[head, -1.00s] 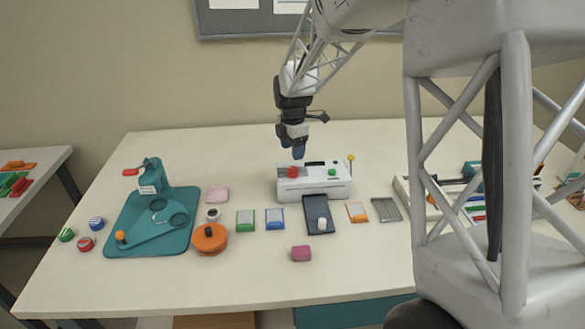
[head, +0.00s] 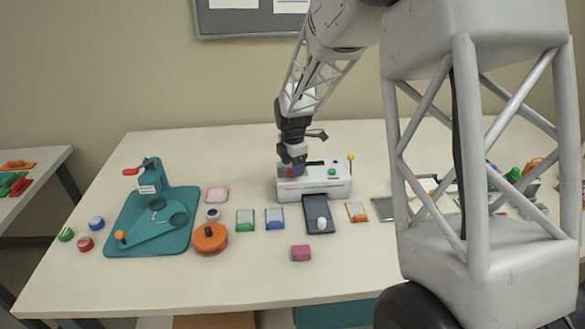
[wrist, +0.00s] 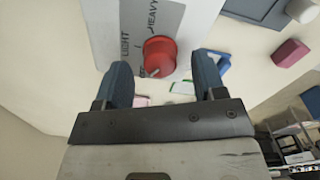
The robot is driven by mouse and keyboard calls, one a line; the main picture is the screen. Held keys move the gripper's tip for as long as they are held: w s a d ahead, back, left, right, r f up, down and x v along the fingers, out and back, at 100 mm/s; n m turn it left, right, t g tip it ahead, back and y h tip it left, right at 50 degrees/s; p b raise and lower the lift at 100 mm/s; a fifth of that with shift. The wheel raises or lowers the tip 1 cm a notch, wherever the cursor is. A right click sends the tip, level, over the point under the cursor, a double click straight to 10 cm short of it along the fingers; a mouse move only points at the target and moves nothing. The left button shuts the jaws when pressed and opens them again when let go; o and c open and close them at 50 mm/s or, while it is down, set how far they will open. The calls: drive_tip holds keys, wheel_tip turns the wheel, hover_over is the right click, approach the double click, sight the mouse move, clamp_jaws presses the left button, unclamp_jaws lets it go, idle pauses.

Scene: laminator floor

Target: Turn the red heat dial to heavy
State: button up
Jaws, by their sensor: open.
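The white laminator (head: 318,187) stands at the back middle of the table. Its red heat dial (wrist: 159,52) shows in the wrist view beside the printed words LIGHT and HEAVY; a small pale mark or pointer shows at its lower left edge. Its exact setting is hard to tell. My gripper (head: 292,166) is directly above the dial in the head view and hides much of it. In the wrist view my gripper (wrist: 160,60) is open, with one blue finger on each side of the dial and a gap on both sides.
A green knob (head: 332,171) and a yellow-tipped post (head: 351,158) are on the laminator's right. A dark tray (head: 319,216) lies in front. Colored packs, a pink block (head: 301,253) and a teal tool (head: 150,225) lie farther left and forward.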

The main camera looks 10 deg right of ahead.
drive_tip(key=shift+f, duration=0.75)
drive_tip(key=c, duration=0.9)
